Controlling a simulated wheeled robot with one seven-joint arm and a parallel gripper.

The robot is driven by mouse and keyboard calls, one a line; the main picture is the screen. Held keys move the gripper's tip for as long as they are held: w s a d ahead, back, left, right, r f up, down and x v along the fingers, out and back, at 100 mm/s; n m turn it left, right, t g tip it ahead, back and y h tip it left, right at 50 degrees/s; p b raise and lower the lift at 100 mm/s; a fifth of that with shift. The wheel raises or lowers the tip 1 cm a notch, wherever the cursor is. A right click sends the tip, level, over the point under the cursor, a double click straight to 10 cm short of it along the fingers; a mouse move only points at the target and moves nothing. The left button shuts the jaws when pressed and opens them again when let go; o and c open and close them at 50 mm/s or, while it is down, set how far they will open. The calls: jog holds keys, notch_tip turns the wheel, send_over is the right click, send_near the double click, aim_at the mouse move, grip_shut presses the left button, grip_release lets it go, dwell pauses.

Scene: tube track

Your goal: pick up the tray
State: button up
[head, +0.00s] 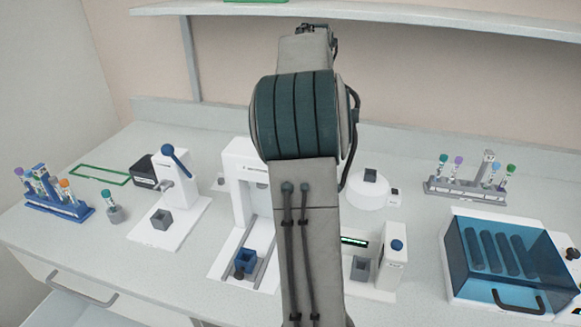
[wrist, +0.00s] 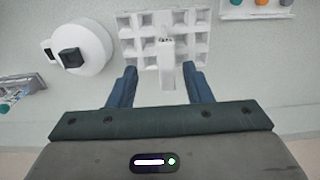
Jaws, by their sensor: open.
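The tray (wrist: 135,47) is white with a grid of square compartments and shows in the wrist view, beyond my fingers. A pale upright handle (wrist: 167,75) rises from near its middle. My gripper (wrist: 160,76) is open, with one blue finger on each side of the handle's near end. A gap shows between the handle and both fingers, and nothing is held. In the head view my arm blocks the middle of the bench, and neither the tray nor my gripper can be made out there.
In the wrist view a round white device (wrist: 90,45) stands left of the tray, and a rack with coloured caps (wrist: 258,8) is at the upper right. In the head view a blue-lidded box (head: 465,292), a grey tube rack (head: 465,192) and a blue rack (head: 62,208) stand on the bench.

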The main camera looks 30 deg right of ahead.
jog(key=shift+w, duration=0.4)
jog(key=shift+w+f, duration=0.2)
jog(key=shift+w, duration=0.05)
jog(key=shift+d+f+b, duration=0.15)
jog(key=shift+f+b, duration=0.15)
jog(key=shift+f, duration=3.25)
grip_shut()
